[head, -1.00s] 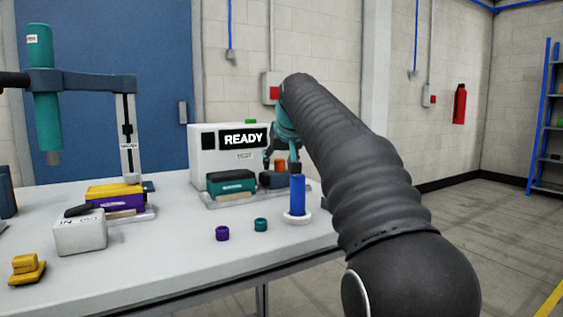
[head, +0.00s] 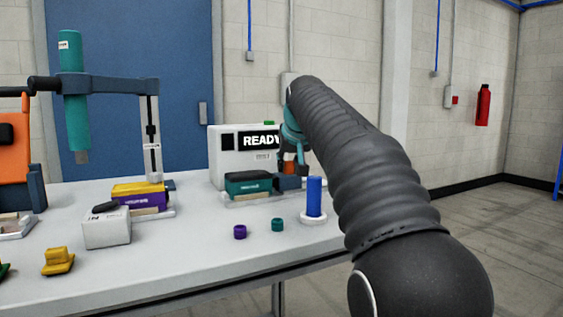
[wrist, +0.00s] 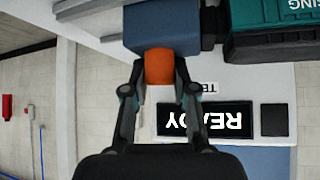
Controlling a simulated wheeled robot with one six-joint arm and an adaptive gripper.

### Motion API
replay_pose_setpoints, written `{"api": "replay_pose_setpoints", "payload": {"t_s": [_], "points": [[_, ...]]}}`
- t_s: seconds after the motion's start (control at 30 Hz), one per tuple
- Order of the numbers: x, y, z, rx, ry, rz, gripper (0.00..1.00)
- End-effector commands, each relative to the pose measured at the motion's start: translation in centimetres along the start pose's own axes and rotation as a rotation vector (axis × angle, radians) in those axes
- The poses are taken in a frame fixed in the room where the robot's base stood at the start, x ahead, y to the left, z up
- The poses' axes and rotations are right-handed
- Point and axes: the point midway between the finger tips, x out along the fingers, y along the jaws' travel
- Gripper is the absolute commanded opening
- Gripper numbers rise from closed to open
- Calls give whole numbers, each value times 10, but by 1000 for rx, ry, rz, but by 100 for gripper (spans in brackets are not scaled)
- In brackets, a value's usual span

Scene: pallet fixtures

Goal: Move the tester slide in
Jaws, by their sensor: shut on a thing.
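The tester (head: 230,150) is a white box with a lit READY display, at the back of the table. Its slide is a dark blue block (wrist: 165,28) with an orange handle (wrist: 159,67). In the head view the slide (head: 288,184) sits at the tester's front right, partly hidden behind my gripper (head: 296,165). In the wrist view my gripper (wrist: 160,80) has its two fingers either side of the orange handle, shut on it. A teal case (head: 248,184) lies in front of the tester, beside the block; a dark piece fills the space between them.
A blue cylinder (head: 314,197) stands on a white ring base in front of the slide. A purple cap (head: 240,232) and a teal cap (head: 278,224) lie nearer the front edge. A press stand (head: 152,130) and a white box (head: 106,229) stand to the left.

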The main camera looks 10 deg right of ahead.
Motion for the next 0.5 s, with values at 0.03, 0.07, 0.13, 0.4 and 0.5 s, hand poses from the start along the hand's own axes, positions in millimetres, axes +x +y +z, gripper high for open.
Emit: {"api": "replay_pose_setpoints", "payload": {"t_s": [0.03,0.07,0.13,0.4,0.5], "points": [[0,0,0,4,2,-2,0],[0,1,0,5,3,-1,0],[0,2,-1,6,3,-1,0],[0,1,-1,5,3,0,53],[0,0,-1,4,3,-1,53]]}}
